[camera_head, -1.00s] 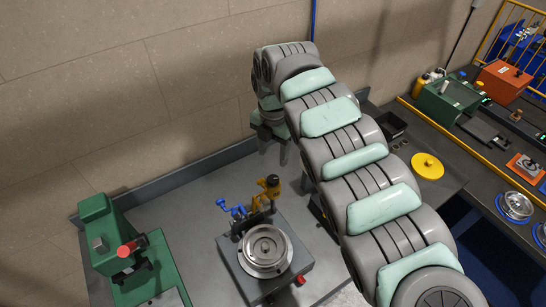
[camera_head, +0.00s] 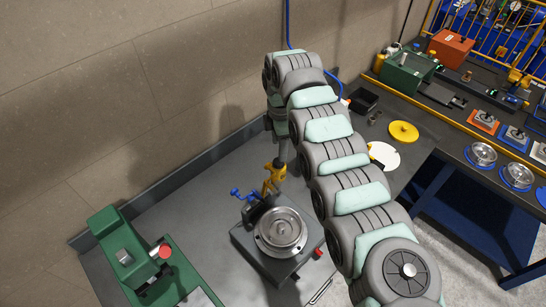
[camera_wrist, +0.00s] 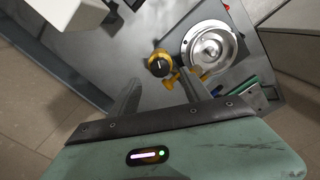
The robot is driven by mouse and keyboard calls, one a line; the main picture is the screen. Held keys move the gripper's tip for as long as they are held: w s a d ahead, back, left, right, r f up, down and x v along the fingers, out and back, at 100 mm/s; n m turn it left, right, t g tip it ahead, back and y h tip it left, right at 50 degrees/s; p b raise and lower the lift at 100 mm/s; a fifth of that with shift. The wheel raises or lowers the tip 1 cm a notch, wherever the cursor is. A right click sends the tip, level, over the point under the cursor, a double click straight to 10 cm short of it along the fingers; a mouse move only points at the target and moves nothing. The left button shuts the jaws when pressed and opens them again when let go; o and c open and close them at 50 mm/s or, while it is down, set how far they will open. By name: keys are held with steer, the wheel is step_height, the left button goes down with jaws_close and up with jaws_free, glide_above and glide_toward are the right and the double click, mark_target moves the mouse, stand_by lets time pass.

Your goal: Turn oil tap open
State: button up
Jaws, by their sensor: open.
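A yellow tap (camera_head: 272,177) stands at the back edge of the grey press block, beside a smaller blue tap (camera_head: 243,195). In the wrist view the yellow tap shows a round knob with a dark top (camera_wrist: 159,64) and a yellow handle arm to its right. My gripper (camera_head: 281,160) is just above the yellow tap in the head view. In the wrist view its two fingers (camera_wrist: 160,80) are spread apart, with nothing held, and the knob appears ahead between their tips. The exact gap is unclear. The blue tap is not clearly visible there.
The press block (camera_head: 245,240) carries a round metal plate (camera_head: 282,229) right in front of the taps, with a red knob (camera_head: 318,253) at its corner. A green machine (camera_head: 130,255) stands at left. The wall is behind; bare bench lies left of the taps.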

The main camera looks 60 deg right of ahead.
mark_target(279, 163)
steer(key=shift+f+p, duration=0.6)
steer(key=shift+f, duration=2.5)
jaws_close()
